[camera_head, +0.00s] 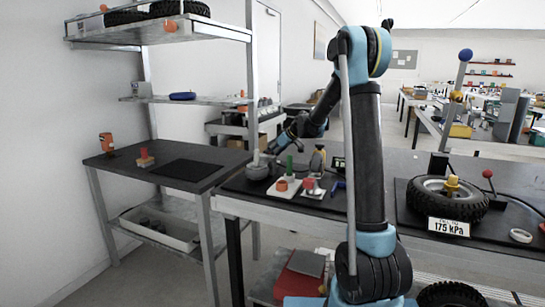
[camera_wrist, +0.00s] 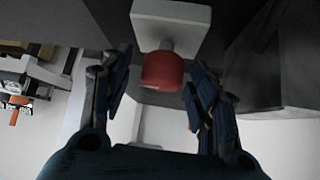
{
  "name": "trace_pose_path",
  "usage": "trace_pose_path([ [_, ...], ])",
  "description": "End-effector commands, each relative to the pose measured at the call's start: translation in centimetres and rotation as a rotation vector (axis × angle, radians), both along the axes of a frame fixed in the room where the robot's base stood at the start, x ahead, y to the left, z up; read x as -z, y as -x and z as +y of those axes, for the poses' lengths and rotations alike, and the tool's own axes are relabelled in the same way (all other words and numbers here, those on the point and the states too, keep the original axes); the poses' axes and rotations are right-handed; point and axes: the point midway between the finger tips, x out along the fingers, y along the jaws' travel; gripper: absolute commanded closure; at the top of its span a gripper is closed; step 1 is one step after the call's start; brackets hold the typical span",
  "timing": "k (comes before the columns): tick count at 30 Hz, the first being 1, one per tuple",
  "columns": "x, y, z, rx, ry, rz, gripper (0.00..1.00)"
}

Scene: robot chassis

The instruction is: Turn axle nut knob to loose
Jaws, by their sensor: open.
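A wheel with a black tyre (camera_head: 447,200) lies on the bench at the right in the head view. A yellow knob (camera_head: 452,184) stands at its centre; I cannot tell for sure that this is the axle nut knob. My gripper (camera_head: 272,149) is at the far left part of the bench, well away from the wheel. In the wrist view my gripper (camera_wrist: 154,92) is open, with its two blue-black fingers apart. A red rounded knob (camera_wrist: 162,71) on a short grey stem shows between the fingers, in front of a white square plate (camera_wrist: 171,20). Contact is not visible.
A sign reading 175 kPa (camera_head: 449,227) stands before the wheel. A dark side table (camera_head: 210,182) stands left.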

Motion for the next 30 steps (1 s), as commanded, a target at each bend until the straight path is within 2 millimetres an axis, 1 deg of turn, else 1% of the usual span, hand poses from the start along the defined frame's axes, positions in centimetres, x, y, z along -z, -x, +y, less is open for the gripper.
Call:
trace_pose_path([
  [5, -0.6, 0.3, -0.5, 0.0, 0.0, 0.0, 0.46],
  [8, -1.5, 0.8, -1.4, 0.001, -0.001, 0.001, 0.46],
  [15, -4.6, 2.3, -4.1, 0.003, 0.001, 0.001, 0.46],
  [21, -6.9, 3.5, -6.1, 0.002, 0.0, 0.001, 0.46],
  [25, -7.8, 3.9, -6.9, 0.001, -0.001, 0.001, 0.46],
  [30, -8.3, 4.2, -7.3, 0.001, 0.001, 0.001, 0.46],
])
